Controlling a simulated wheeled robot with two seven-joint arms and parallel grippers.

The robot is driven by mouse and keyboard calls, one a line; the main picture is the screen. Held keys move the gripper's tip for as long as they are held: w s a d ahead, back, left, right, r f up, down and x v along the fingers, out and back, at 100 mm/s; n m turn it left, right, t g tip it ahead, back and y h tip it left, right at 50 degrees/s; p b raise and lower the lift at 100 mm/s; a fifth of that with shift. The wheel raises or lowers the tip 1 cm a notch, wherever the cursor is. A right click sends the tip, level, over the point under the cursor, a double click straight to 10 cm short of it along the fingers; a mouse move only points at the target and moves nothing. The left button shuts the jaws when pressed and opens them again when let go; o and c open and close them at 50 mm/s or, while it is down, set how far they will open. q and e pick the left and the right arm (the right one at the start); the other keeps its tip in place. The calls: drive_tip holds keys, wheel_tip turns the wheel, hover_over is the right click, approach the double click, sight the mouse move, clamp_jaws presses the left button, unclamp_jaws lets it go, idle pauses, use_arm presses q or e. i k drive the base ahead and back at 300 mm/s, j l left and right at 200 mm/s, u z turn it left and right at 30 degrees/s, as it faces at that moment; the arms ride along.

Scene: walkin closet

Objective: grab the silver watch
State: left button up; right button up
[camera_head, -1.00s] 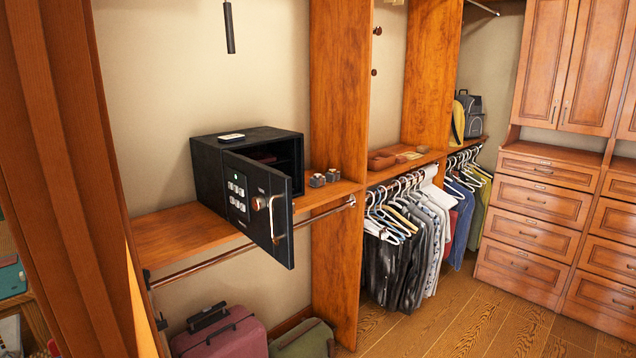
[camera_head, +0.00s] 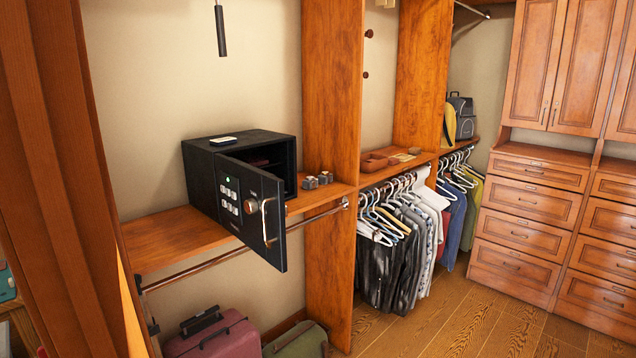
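Two small grey objects (camera_head: 310,182) sit side by side on the wooden shelf, just right of the safe; they may be watches, but they are too small to tell, and I cannot tell whether either is silver. The black safe (camera_head: 199,180) stands on the same shelf with its door (camera_head: 250,205) swung open toward me. Something dark reddish (camera_head: 262,160) shows inside it, and part of the interior is hidden. Neither of my grippers is in view.
The open safe door juts past the shelf's front edge, above a metal hanging rod (camera_head: 240,247). A small flat device (camera_head: 223,141) lies on the safe. Suitcases (camera_head: 215,335) are below. Floor (camera_head: 450,310) is clear at right.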

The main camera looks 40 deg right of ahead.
sight(310, 182)
drive_tip(key=i+l+z, duration=0.25)
drive_tip(key=i+l, duration=0.5)
drive_tip(key=l, duration=0.25)
drive_tip(key=i+l+z, duration=0.3)
drive_tip(key=i+l, duration=0.55)
